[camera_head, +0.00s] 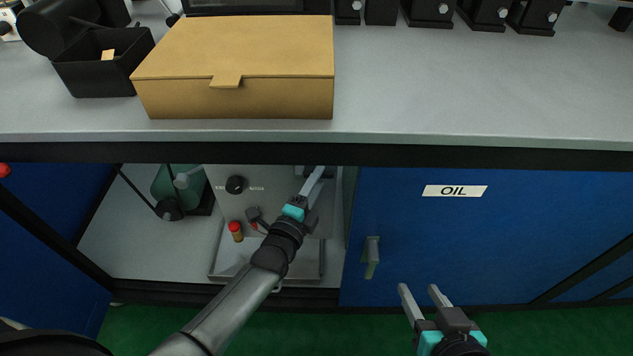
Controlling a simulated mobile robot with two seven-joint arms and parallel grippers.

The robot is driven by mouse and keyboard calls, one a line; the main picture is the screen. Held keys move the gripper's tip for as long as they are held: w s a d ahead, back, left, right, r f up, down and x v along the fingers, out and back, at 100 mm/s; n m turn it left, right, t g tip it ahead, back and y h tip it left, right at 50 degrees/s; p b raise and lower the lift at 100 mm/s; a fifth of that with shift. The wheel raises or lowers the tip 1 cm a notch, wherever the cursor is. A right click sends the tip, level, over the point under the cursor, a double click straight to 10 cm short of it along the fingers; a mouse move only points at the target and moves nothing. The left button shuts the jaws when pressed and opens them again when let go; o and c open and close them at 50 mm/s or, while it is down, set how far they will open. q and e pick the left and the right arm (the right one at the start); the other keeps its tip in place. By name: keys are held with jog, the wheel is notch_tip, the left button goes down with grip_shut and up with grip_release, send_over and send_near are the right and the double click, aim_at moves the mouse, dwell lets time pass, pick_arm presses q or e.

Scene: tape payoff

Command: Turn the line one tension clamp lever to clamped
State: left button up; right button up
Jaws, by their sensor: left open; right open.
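A pale panel (219,205) stands in the open compartment under the bench. It bears a round black knob (235,184) with small labels, too small to read, on both sides. A small dark part (253,214) sits lower on the panel. I cannot tell which part is the line one tension clamp lever; my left gripper hides some of the panel's right side. My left gripper (314,182) reaches into the compartment at the panel's upper right. It is open, and whether it touches anything is unclear. My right gripper (419,293) is open and empty in front of the blue door.
A red-topped cylinder (235,231) stands low before the panel, in a grey tray (225,269). A green container (178,187) is to the left. The blue OIL door (480,240) with its handle (371,257) is right. A tan box (240,50) lies on the bench (450,90).

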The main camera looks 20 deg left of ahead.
pick_arm(q)
grip_shut()
dwell(0.4)
dwell(1.0)
